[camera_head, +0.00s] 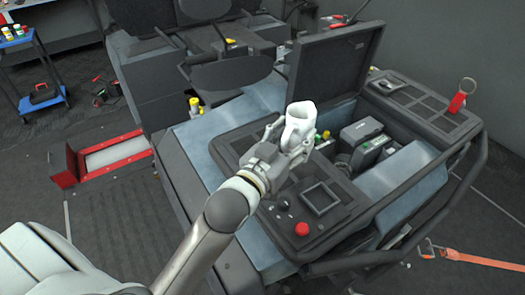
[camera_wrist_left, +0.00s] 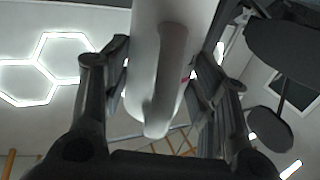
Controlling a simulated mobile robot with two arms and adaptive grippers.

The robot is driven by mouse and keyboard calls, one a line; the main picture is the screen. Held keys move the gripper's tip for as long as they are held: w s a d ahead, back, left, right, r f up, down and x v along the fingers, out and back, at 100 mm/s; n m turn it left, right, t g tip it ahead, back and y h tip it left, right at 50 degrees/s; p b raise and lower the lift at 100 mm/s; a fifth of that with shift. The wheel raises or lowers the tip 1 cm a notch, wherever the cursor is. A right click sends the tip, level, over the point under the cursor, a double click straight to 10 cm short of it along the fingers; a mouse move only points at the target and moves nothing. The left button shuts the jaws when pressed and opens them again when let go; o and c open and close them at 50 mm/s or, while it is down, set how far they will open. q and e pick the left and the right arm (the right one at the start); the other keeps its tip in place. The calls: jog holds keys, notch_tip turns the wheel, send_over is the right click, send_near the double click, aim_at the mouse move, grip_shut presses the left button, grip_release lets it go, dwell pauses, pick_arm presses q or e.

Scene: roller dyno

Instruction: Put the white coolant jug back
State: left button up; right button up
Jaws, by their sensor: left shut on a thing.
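The white coolant jug (camera_head: 299,122) is held up above the dark console of the machine in the head view. My left gripper (camera_head: 290,142) is shut on it, with fingers on both sides. In the left wrist view the jug (camera_wrist_left: 160,60) stands between the two fingers of my left gripper (camera_wrist_left: 160,95), its handle side facing the camera. The jug's lower part is partly hidden by the gripper in the head view. My right gripper is not in view.
An open compartment with a dark battery-like box (camera_head: 362,137) lies right of the jug, its lid (camera_head: 335,65) raised behind. A red button (camera_head: 302,229) sits on the console. A red-framed tray (camera_head: 110,152) and a blue cart (camera_head: 32,75) stand at left. An orange strap (camera_head: 470,257) lies on the floor.

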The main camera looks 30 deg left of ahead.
pick_arm(q)
jog(key=a+f, duration=0.2)
jog(key=f, duration=0.1)
jog(key=a+f+p, duration=0.1)
jog(key=a+f, duration=0.2)
jog(key=w+a+f+p, duration=0.1)
jog(key=a+f, duration=0.2)
jog(key=f, duration=0.1)
jog(key=shift+s+f, duration=0.1)
jog(key=shift+f, duration=0.15)
jog(key=shift+f, duration=0.1)
jog(key=shift+f, duration=0.15)
jog(key=o, duration=1.3)
jog(key=shift+c, duration=0.2)
